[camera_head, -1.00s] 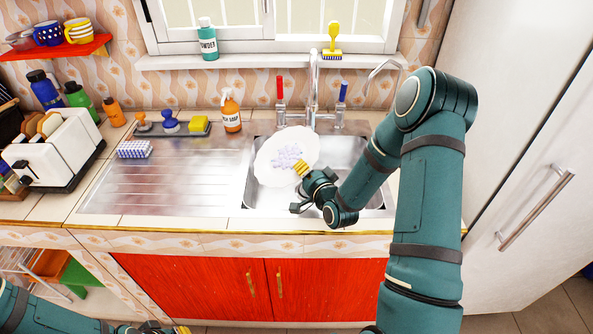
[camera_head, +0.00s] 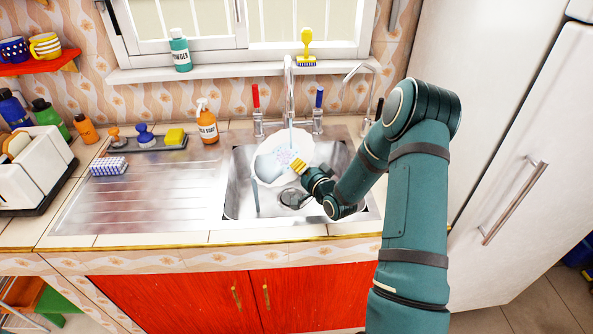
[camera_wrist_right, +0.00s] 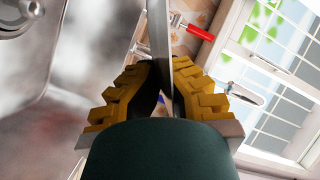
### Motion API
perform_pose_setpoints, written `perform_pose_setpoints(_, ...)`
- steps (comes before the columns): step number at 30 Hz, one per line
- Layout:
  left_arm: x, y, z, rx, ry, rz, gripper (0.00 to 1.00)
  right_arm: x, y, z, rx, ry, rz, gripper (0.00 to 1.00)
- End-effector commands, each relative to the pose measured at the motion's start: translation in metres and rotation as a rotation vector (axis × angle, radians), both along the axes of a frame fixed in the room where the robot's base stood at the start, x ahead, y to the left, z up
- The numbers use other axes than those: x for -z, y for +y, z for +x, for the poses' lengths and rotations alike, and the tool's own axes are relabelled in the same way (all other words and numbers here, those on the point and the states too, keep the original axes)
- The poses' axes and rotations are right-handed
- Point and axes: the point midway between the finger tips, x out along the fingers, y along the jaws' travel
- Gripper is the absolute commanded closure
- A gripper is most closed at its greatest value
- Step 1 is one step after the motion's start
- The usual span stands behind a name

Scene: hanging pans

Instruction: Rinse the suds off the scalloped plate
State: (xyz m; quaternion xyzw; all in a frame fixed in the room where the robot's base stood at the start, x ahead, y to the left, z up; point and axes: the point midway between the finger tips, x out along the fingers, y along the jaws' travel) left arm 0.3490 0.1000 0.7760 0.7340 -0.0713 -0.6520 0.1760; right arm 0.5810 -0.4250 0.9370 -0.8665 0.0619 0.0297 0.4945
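The white scalloped plate (camera_head: 303,145) is tilted over the sink under the tap (camera_head: 289,90). Pale bluish suds spots show near its middle, and a pale blue sheet of water (camera_head: 267,168) lies on its left part, with a thin stream falling from its lower left edge into the sink. My right gripper (camera_head: 299,165) has its yellow fingers closed on the plate's right rim. In the right wrist view the plate's thin edge (camera_wrist_right: 159,35) runs between the yellow fingers (camera_wrist_right: 163,70). My left gripper is out of view.
The steel sink (camera_head: 238,195) has its drain (camera_head: 293,198) under the plate. Red (camera_head: 256,100) and blue (camera_head: 319,100) tap handles flank the spout.

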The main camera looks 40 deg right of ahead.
Motion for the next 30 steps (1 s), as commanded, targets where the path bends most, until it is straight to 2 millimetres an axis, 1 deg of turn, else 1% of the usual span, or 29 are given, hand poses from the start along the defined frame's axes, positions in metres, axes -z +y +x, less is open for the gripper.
perform_pose_setpoints(17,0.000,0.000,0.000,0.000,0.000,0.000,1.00,-0.001,-0.001,0.000,0.000,-0.004,0.000,1.00)
perform_pose_setpoints(30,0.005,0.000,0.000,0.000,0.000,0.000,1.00,-0.001,-0.003,-0.011,-0.001,-0.003,0.000,1.00)
